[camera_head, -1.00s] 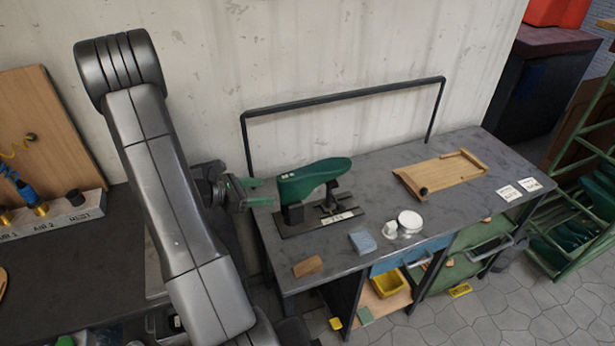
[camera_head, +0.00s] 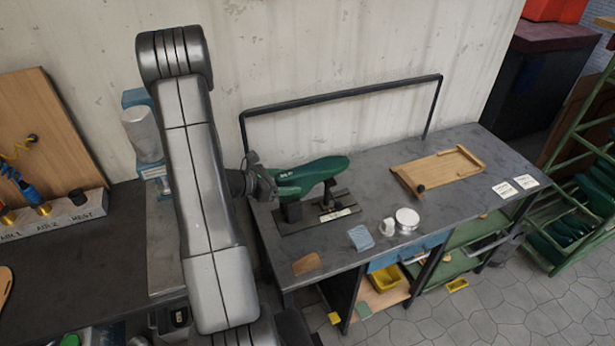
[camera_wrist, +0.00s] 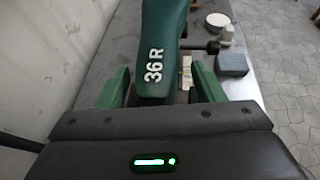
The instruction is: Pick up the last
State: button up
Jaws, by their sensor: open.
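The last (camera_head: 322,172) is a dark green foot form resting sole up on a black stand (camera_head: 346,209) at the left of the grey bench. In the wrist view the last (camera_wrist: 160,38) carries the white mark "36R". My gripper (camera_head: 287,183) is at the last's left end, level with it. In the wrist view the green fingers of my gripper (camera_wrist: 161,88) are open, one on each side of the last's near end. A gap shows at the left finger; whether the right finger touches cannot be told. The far end of the last is cut off there.
A blue-grey block (camera_head: 361,238), a white round tin (camera_head: 407,219) and a brown block (camera_head: 306,264) lie near the bench's front edge. A wooden board (camera_head: 438,170) lies to the right. A black rail (camera_head: 340,95) runs along the back. Bare bench top lies between stand and board.

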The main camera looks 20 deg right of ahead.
jog(key=c, duration=0.9)
jog(key=shift+c, duration=0.9)
jog(key=shift+r, duration=0.15)
